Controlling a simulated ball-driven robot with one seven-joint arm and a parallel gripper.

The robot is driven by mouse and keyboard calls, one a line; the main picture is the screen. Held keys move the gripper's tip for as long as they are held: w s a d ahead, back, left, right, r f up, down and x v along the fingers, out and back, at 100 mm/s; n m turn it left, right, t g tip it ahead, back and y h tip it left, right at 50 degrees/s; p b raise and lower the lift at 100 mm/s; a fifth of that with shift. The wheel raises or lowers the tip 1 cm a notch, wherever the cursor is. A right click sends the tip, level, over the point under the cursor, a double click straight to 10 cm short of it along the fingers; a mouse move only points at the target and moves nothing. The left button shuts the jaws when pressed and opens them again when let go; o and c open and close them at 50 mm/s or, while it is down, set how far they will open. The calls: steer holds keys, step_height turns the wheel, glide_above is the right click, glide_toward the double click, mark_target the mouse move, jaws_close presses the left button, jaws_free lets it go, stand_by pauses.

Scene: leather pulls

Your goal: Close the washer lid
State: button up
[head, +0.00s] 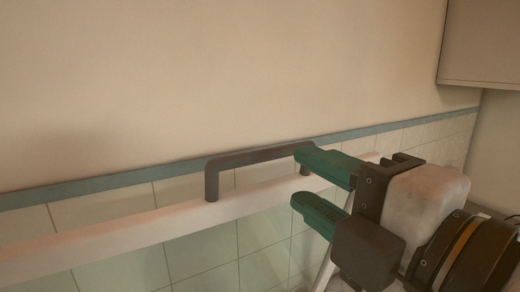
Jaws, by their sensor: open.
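The washer lid's pale top edge (130,231) runs slanting across the lower part of the head view, with a greenish see-through panel below it. The lid appears raised in front of the tiled wall. A dark bar handle (250,157) stands on this edge. My gripper (296,181) is at the right end of the handle, its two green fingers open and pointing left. The upper finger overlaps the handle's right corner in the picture. The handle's right leg shows between the fingers; I cannot tell whether they touch it. The washer's body is out of view.
A plain beige wall (200,80) fills the background, with a blue-green trim strip (100,185) and pale tiles (420,145) below. A beige cabinet (490,40) hangs at the top right. The space above the handle is clear.

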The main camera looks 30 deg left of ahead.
mark_target(270, 159)
steer(key=p+x, duration=0.3)
steer(key=x, duration=0.7)
steer(key=shift+w+a, duration=0.1)
steer(key=shift+a, duration=0.3)
steer(key=shift+c, duration=0.2)
jaws_close()
